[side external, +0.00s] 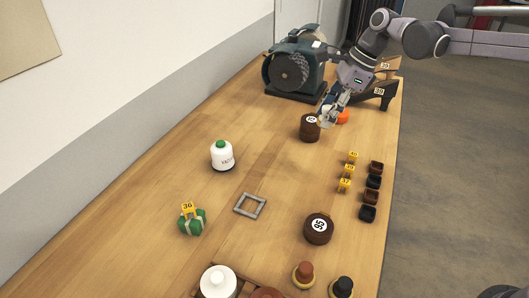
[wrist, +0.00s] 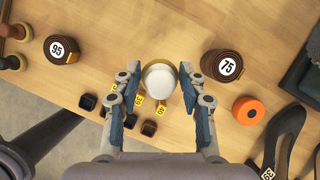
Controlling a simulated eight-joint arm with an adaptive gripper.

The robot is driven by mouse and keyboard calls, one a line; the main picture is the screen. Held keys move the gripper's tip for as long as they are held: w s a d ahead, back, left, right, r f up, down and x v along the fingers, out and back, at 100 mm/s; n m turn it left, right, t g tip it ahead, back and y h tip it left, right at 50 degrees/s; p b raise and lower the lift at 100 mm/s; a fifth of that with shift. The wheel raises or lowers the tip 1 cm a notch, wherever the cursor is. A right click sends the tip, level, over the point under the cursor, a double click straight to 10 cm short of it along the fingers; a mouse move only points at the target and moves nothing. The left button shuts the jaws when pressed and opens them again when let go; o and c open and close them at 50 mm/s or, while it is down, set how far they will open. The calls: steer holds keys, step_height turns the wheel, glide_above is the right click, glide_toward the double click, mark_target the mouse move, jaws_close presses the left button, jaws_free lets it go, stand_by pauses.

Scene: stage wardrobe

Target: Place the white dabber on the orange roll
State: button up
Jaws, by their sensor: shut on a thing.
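My gripper (side external: 328,117) is at the far right part of the bench, above the surface. In the wrist view, its fingers (wrist: 160,72) are shut on the white dabber (wrist: 160,80), which shows a round white top and a tan rim. In the side view the fingers mostly hide the dabber. The orange roll (side external: 343,117) lies just to the right of my gripper, partly hidden by it. In the wrist view the orange roll (wrist: 249,110) lies flat with a dark centre, to the right of the fingers and apart from the dabber.
A brown roll marked 75 (side external: 310,128) stands close by my gripper. Dark shoes (side external: 378,93) and a grinder (side external: 293,68) are behind. Yellow number tags (side external: 348,169) and small dark cups (side external: 373,181) stand nearer. Another brown roll (side external: 318,229) is farther forward. The middle bench is mostly clear.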

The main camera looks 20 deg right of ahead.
steer(key=w+d+m+t+h, duration=0.1)
steer(key=w+d+m, duration=0.35)
steer(key=d, duration=0.85)
steer(key=w+d+m+t, duration=0.1)
steer(key=w+d, duration=0.6)
steer(key=d, duration=0.7)
steer(key=shift+n, duration=0.25)
steer(key=w+a+f, duration=0.2)
steer(key=a, duration=0.1)
steer(key=w+a+f, duration=0.2)
steer(key=a, duration=0.1)
steer(key=w+a+f, duration=0.2)
steer(key=a, duration=0.1)
steer(key=shift+w+a+f, duration=0.1)
steer(key=shift+f, duration=2.35)
steer(key=shift+f, duration=0.1)
steer(key=o, duration=0.9)
steer(key=shift+o, duration=0.2)
